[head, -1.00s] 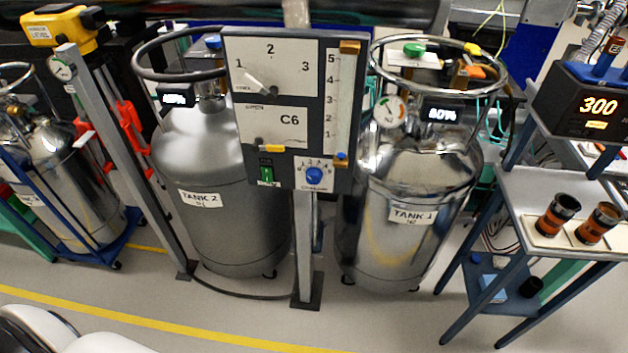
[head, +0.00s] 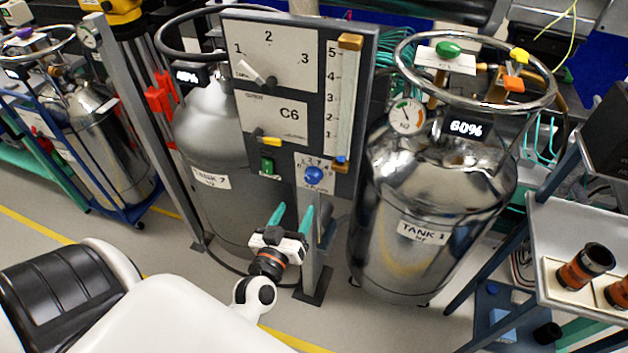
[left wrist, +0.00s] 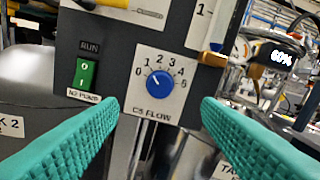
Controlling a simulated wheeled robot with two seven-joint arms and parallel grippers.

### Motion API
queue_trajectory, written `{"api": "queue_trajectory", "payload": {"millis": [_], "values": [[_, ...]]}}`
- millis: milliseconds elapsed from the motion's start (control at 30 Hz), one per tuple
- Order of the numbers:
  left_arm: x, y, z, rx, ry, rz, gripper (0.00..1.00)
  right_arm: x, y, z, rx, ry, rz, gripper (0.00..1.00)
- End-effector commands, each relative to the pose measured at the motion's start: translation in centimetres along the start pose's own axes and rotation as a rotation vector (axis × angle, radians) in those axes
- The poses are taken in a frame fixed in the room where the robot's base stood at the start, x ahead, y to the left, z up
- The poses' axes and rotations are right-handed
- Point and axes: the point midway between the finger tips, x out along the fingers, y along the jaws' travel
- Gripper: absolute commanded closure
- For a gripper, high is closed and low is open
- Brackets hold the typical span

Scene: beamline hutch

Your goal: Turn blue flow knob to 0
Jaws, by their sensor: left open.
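The blue flow knob (head: 313,174) sits at the lower right of the grey control panel (head: 365,60). In the left wrist view the blue knob (left wrist: 160,84) is on a white plate marked 0 to 5 and labelled C5 FLOW. Its small pale mark points to the upper left, roughly toward the low numbers; the exact reading is unclear. My left gripper (head: 292,212) is open and empty, below and slightly left of the knob in the head view. In the left wrist view its teal fingers (left wrist: 160,106) are spread wide on either side below the knob, apart from it. My right gripper is not in view.
A green switch (left wrist: 86,74) is left of the knob. The panel also has a white-handled selector (head: 258,75), a yellow-tipped lever (head: 268,141) and a vertical scale with a blue slider (head: 341,161). Tank 1 (head: 430,190) stands right of the panel, Tank 2 (head: 205,140) behind it.

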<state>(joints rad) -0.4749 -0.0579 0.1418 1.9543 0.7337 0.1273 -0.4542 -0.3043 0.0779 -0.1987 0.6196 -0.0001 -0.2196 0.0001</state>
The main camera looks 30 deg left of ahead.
Motion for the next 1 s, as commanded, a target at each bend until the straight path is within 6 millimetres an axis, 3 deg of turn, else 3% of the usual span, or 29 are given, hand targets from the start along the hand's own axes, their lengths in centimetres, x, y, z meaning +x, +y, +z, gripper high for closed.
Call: {"api": "queue_trajectory", "payload": {"millis": [300,500,933,1000], "values": [[6.5,-0.1,0.2,0.000,0.000,-0.002,0.41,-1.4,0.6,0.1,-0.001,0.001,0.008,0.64],[9.3,-0.1,0.0,-0.001,0.001,-0.002,0.41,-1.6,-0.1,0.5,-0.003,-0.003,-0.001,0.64],[10.3,0.0,-0.1,0.001,0.002,-0.001,0.41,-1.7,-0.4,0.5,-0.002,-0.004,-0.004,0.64],[10.3,0.0,-0.1,0.001,0.002,-0.001,0.51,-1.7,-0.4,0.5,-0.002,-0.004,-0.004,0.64]]}}
